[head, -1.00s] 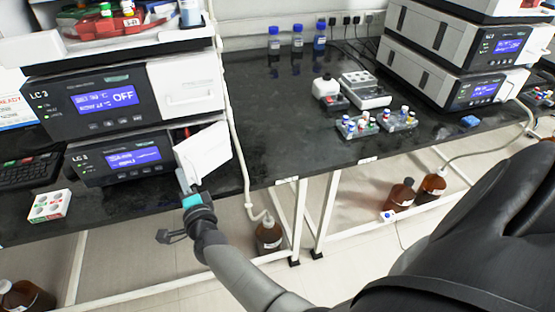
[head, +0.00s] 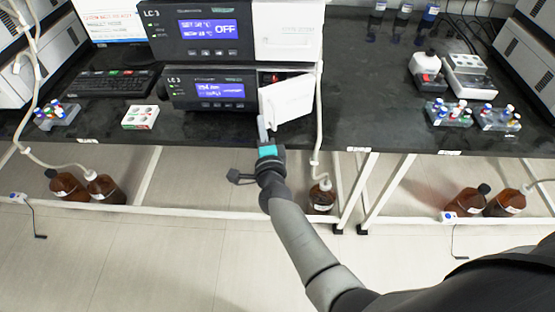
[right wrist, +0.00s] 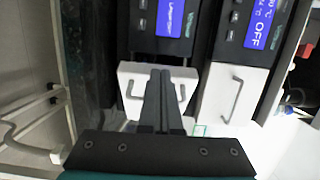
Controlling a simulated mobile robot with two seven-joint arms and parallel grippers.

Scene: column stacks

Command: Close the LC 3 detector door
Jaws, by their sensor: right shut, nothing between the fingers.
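The LC 3 detector (head: 212,90) is the lower unit of the stack, its blue screen lit. Its white door (head: 287,103) stands ajar at the unit's right end, swung out toward the front, with a dark gap behind its upper edge. My right gripper (head: 263,124) is shut and empty, its fingertips at the lower left edge of the door. In the right wrist view the closed fingers (right wrist: 161,85) reach in front of the white door (right wrist: 130,90) and hide its middle; I cannot tell whether they touch it. My left gripper is out of view.
The upper unit (head: 205,30) shows OFF, and its white door (head: 287,30) is closed. A white tube (head: 318,130) hangs right of the door. A keyboard (head: 108,84), a small white box (head: 140,117) and vial racks (head: 452,113) stand on the black bench. Brown bottles (head: 320,199) stand below.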

